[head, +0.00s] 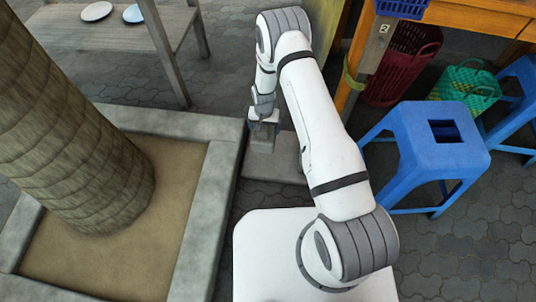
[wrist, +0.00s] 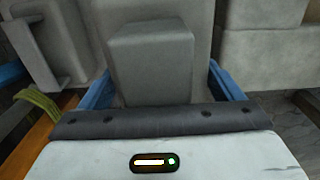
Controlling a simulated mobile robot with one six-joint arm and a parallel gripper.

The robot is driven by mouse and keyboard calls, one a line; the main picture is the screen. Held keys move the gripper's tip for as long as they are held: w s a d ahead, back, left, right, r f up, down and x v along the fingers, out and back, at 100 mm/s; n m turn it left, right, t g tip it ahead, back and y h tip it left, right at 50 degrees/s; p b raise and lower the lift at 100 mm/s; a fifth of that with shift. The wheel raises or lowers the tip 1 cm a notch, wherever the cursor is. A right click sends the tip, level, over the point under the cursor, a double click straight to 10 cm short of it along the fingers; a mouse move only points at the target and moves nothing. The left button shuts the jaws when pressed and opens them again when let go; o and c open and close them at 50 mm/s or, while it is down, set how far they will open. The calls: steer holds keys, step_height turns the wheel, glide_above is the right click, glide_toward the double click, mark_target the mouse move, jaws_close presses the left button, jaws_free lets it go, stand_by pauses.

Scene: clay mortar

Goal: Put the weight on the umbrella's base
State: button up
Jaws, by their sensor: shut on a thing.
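My gripper (head: 264,118) points down in the head view, between the tree planter and the blue stool. It is shut on a grey concrete-like block, which I take for the weight (head: 262,144). In the wrist view, the weight's raised grey part (wrist: 152,62) stands between the two blue fingers of my gripper (wrist: 160,82). A low grey slab (head: 282,170) lies on the paving beside and below the weight. I cannot tell whether the weight touches it. No umbrella pole or canopy shows clearly, so I cannot name the umbrella's base with certainty.
A planter with a pale stone rim (head: 190,250) and a thick trunk (head: 75,150) stands at left. A blue stool (head: 430,150) stands at right. Behind are a wooden table (head: 480,15), a red basket (head: 405,60), a green basket (head: 465,90) and a bench (head: 150,35) with plates.

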steer(key=f, duration=0.3)
steer(key=shift+s+a+f, duration=0.25)
steer(key=shift+a+f, duration=0.05)
steer(key=shift+a, duration=0.1)
steer(key=shift+f+b, duration=2.05)
steer(key=shift+f, duration=2.65)
steer(key=shift+f, duration=0.15)
steer(key=o, duration=1.9)
steer(key=shift+s, duration=0.15)
